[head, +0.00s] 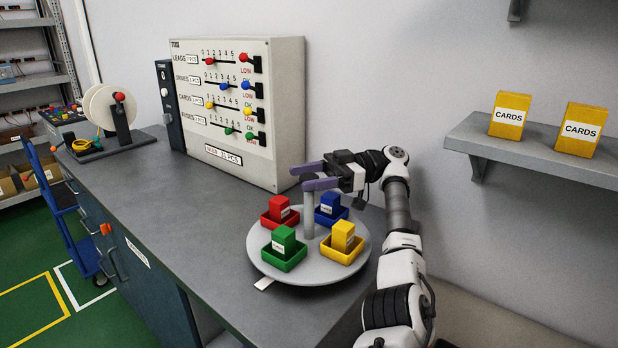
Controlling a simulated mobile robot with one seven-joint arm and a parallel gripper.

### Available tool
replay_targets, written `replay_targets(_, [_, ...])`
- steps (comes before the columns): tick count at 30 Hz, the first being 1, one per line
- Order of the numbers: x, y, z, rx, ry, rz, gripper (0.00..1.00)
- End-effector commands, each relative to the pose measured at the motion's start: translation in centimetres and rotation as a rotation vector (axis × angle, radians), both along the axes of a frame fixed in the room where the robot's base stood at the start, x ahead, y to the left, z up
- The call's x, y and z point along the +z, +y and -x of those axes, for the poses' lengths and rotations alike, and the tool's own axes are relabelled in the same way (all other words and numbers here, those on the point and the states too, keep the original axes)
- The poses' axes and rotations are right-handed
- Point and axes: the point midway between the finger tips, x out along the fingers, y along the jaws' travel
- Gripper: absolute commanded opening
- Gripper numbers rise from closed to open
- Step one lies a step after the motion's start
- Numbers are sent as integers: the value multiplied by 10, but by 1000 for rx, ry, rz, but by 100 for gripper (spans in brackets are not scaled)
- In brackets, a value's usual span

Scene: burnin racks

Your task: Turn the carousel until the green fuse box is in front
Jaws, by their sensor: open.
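The round grey carousel (330,275) stands on the bench. It carries a green fuse box (284,238) in a green tray at the front left, yellow (343,234) at the front right, red (279,208) at the back left and blue (329,203) at the back right. A grey post (308,217) rises from its middle. A pale tab (264,284) juts out under the front-left rim, close to the green tray. My gripper (311,176) is open, its purple fingers level near the post top. I cannot tell whether they touch the post.
A slider panel (240,110) stands at the back of the bench (190,215). A reel (108,110) is at the far left end. A wall shelf (540,150) with two yellow CARDS boxes (511,114) is at right. The bench left of the carousel is clear.

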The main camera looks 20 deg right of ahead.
Motion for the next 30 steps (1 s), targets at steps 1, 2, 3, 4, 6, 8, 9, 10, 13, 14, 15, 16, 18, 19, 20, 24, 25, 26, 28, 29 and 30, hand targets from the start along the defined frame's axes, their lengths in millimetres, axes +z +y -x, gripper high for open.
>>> replay_targets(1, [3,0,0,0,-1,1,58])
replay_targets(2, [6,0,0,0,-2,2,58])
replay_targets(3, [10,0,0,0,-2,2,58])
replay_targets(4, [14,0,0,-1,-1,2,58])
replay_targets(6, [27,0,0,0,-2,3,58])
replay_targets(8, [43,0,0,-1,-2,4,58])
replay_targets(9, [53,1,0,-1,-2,4,58])
replay_targets(10, [61,1,0,-1,-2,5,58])
replay_targets(13, [90,0,0,-1,-1,4,58])
replay_targets(14, [97,0,0,-2,0,5,58])
replay_targets(15, [107,0,0,-1,0,3,58])
replay_targets(16, [113,0,0,-1,1,3,58])
replay_targets(18, [127,0,0,-1,1,3,58])
replay_targets(19, [131,0,0,-1,1,2,58])
replay_targets(20, [137,0,0,0,1,1,58])
replay_targets(24, [160,0,0,-1,0,1,58])
replay_targets(25, [164,0,0,-1,0,0,58])
replay_targets(26, [169,0,0,-1,0,1,58])
replay_targets(28, [177,0,0,-1,0,1,58])
replay_targets(29, [181,0,0,-1,0,1,58])
replay_targets(30, [185,0,0,-1,0,1,58])
